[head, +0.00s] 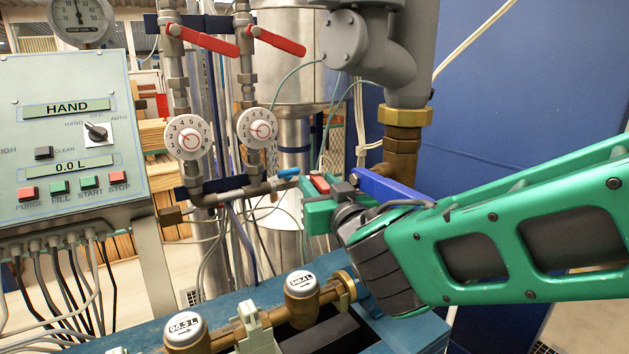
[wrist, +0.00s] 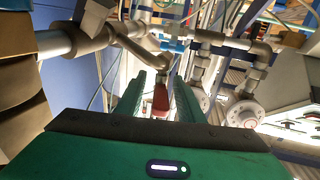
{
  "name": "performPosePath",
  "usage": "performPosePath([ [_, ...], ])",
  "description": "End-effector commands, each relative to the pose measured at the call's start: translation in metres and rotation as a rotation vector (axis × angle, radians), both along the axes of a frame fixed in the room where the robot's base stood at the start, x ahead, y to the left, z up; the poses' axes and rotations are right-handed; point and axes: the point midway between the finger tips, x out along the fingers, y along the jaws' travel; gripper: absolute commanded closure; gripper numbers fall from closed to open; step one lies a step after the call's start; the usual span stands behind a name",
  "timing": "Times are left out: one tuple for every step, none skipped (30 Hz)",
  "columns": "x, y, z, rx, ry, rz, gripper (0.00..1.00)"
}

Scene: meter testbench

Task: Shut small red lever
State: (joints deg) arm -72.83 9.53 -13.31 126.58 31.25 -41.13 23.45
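The small red lever (head: 319,184) shows in the head view at the front of my gripper (head: 322,196), on the pipework right of the blue-handled valve. In the wrist view the red lever (wrist: 160,98) lies between the two green fingers of my gripper (wrist: 161,84). The fingers stand apart, with a narrow gap visible on either side of the lever. My gripper is open around it and does not appear to clamp it. In the head view the gripper hides part of the lever and its valve.
Two larger red levers (head: 203,38) (head: 277,40) sit higher on the vertical pipes, above two round white dials (head: 188,137) (head: 257,128). A small blue handle (head: 288,173) is just left of my gripper. A control panel (head: 70,130) stands left; a thick grey pipe (head: 375,45) is close above.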

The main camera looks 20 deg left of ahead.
Motion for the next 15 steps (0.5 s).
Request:
performPosePath([
  [0.007,0.004,0.0,0.0,-0.001,-0.001,0.66],
  [0.01,0.006,0.0,-0.001,-0.001,-0.002,0.66],
  [0.013,0.009,0.0,-0.001,-0.001,-0.002,0.66],
  [0.016,0.011,0.0,0.0,0.0,-0.001,0.66],
  [0.018,0.013,0.0,0.0,0.0,-0.001,0.66],
  [0.02,0.014,0.0,0.0,0.0,-0.002,0.66],
  [0.022,0.015,0.0,0.0,0.0,-0.002,0.66],
  [0.023,0.016,0.0,0.0,0.0,-0.001,0.66],
  [0.024,0.017,0.0,0.0,0.0,-0.001,0.66],
  [0.024,0.018,0.0,0.0,0.0,0.0,0.66],
  [0.025,0.018,0.0,0.0,0.0,0.0,0.66],
  [0.025,0.018,0.0,-0.001,-0.001,0.0,0.66],
  [0.025,0.018,0.0,0.0,0.0,0.0,0.66],
  [0.025,0.018,0.0,0.0,0.0,0.0,0.66],
  [0.025,0.018,0.0,0.0,0.0,0.0,0.66],
])
